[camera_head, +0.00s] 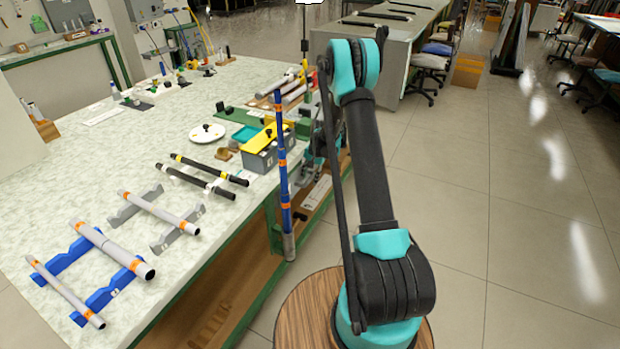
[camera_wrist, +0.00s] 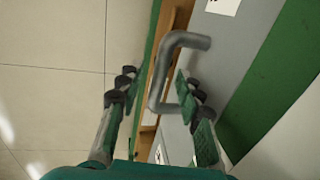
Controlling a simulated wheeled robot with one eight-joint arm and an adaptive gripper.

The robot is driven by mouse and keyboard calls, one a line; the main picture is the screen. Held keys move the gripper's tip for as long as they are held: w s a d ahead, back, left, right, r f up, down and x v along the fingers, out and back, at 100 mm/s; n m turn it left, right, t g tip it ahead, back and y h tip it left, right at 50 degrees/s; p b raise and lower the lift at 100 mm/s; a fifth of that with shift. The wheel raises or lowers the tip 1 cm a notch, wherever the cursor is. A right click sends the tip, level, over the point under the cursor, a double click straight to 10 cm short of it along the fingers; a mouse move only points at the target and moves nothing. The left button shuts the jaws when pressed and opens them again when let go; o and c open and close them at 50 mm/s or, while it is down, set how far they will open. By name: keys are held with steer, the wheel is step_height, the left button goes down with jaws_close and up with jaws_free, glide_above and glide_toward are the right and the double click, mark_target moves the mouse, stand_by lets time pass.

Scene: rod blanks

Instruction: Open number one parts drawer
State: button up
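In the wrist view, a grey bent bar handle (camera_wrist: 158,78) stands out from a grey drawer front (camera_wrist: 225,48). My gripper (camera_wrist: 158,90) is open, with one finger on each side of the handle and gaps visible on both sides. The right finger is close to the handle and drawer front. White labels (camera_wrist: 223,6) show on the grey fronts, but their numbers are not legible. In the head view, my gripper is at the bench's right side, mostly hidden behind my arm and the blue upright post. I cannot tell whether the drawer is fully closed.
A green frame edge (camera_wrist: 268,75) borders the drawer front. The workbench (camera_head: 70,175) holds rods on blue and grey supports. A blue post with orange bands (camera_head: 283,170) stands at its edge, near my arm. The tiled floor (camera_head: 500,220) to the right is clear.

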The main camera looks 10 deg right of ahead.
steer(key=shift+f, duration=0.1)
jaws_close()
stand_by(0.3)
